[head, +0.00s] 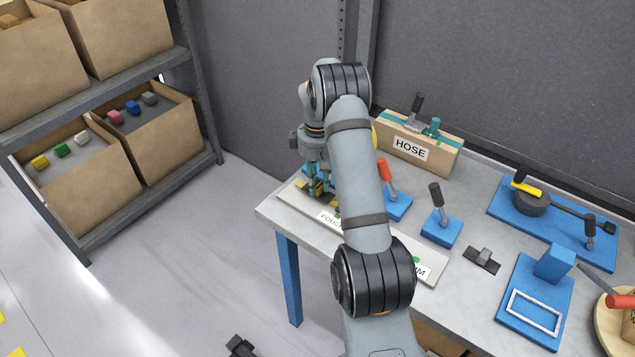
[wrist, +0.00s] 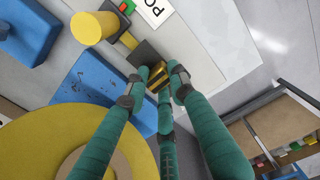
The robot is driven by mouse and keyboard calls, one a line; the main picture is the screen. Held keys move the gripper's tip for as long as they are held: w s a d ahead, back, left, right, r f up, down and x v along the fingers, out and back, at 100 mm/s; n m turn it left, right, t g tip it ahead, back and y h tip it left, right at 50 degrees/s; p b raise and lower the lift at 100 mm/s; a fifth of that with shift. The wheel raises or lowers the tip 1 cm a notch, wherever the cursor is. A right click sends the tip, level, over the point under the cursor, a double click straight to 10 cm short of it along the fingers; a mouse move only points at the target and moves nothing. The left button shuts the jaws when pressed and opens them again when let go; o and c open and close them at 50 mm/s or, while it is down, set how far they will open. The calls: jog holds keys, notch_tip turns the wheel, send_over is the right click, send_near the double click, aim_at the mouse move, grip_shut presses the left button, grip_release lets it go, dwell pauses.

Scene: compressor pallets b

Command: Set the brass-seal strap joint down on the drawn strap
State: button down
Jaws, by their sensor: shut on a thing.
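My gripper (head: 318,190) is over the left end of the pale labelled board on the table. In the wrist view its teal fingers (wrist: 163,84) are shut on the brass-seal strap joint (wrist: 148,54). A dark flat end of the joint sticks out past the fingertips, and brass shows between them. The joint is close above the board (wrist: 192,62) or touching it; I cannot tell which.
A yellow cylinder (wrist: 92,27) and a blue block (wrist: 95,90) are near the fingers. A similar dark joint with a grey seal (head: 483,259) lies on the table. Blue stands with handled tools (head: 440,228), a HOSE box (head: 420,148) and a blue tray (head: 565,225) fill the right.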

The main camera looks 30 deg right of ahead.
jog(key=shift+f+b, duration=0.35)
jog(key=shift+f, duration=0.2)
jog(key=c, duration=1.4)
grip_release()
notch_tip(320, 180, up, 12)
jog(key=shift+r, duration=0.1)
